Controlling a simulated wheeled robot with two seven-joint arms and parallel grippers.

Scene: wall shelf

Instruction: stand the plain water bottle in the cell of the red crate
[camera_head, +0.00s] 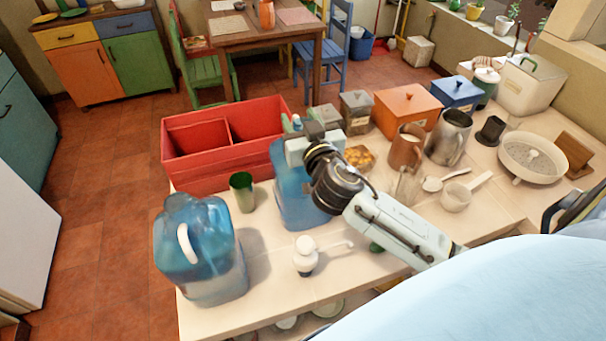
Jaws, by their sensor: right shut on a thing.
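The red crate (190,178) stands at the back left of the counter, with a divider making open cells. My right gripper (303,141) is shut on the top of a blue water bottle (292,195) with no handle showing. This bottle is upright, just in front of the crate's right part and outside its cells. I cannot tell whether its base touches the counter. Another blue water bottle (205,262), with a pale handle, stands at the front left. The gripper and wrist hide part of the held bottle. My left gripper is not in view.
A green cup (242,191) stands between the two bottles. A white pump-top (305,256) is in front of the held bottle. Orange (407,106) and blue boxes, a metal jug (449,138) and a white bowl (533,157) crowd the right side.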

